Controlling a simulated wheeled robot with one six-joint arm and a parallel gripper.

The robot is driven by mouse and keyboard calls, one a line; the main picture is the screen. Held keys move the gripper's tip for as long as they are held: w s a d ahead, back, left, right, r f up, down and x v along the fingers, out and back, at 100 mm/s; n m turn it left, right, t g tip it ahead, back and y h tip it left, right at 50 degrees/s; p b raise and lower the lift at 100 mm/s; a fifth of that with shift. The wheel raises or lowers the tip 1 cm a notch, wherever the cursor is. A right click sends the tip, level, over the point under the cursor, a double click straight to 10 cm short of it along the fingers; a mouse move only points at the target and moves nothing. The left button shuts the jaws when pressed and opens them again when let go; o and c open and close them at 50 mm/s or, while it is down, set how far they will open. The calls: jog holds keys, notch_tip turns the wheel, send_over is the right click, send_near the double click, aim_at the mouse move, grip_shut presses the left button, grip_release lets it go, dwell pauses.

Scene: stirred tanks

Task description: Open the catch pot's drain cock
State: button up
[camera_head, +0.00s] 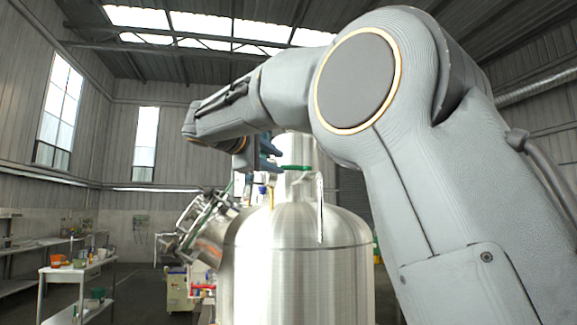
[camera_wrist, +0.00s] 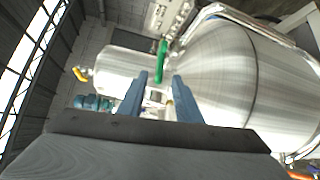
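My gripper (camera_wrist: 160,88) shows two blue fingers in the wrist view, spread apart with a gap between them. Pale metal fittings show beyond the gap, and I see nothing clamped. In the head view my gripper (camera_head: 268,152) is partly hidden by the arm, above and behind the shiny steel tank (camera_head: 290,265). A green handle (camera_wrist: 162,53) shows just beyond the fingertips in the wrist view. A yellow handle (camera_wrist: 81,74) shows at the left, by a smaller steel vessel (camera_wrist: 122,68). I cannot tell which handle, if either, is the catch pot's drain cock.
A large steel vessel (camera_wrist: 225,75) fills the right of the wrist view, close to the fingers. In the head view a tilted steel vessel (camera_head: 208,240) with pipework stands left of the tank. A bench (camera_head: 75,275) with small pots is at far left, with open floor between.

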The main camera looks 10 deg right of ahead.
aim_at(288, 166)
jog(key=p+x, duration=0.3)
jog(key=x, duration=0.4)
jog(key=shift+w+d, duration=0.15)
jog(key=shift+d, duration=0.15)
jog(key=shift+c, duration=0.3)
grip_shut()
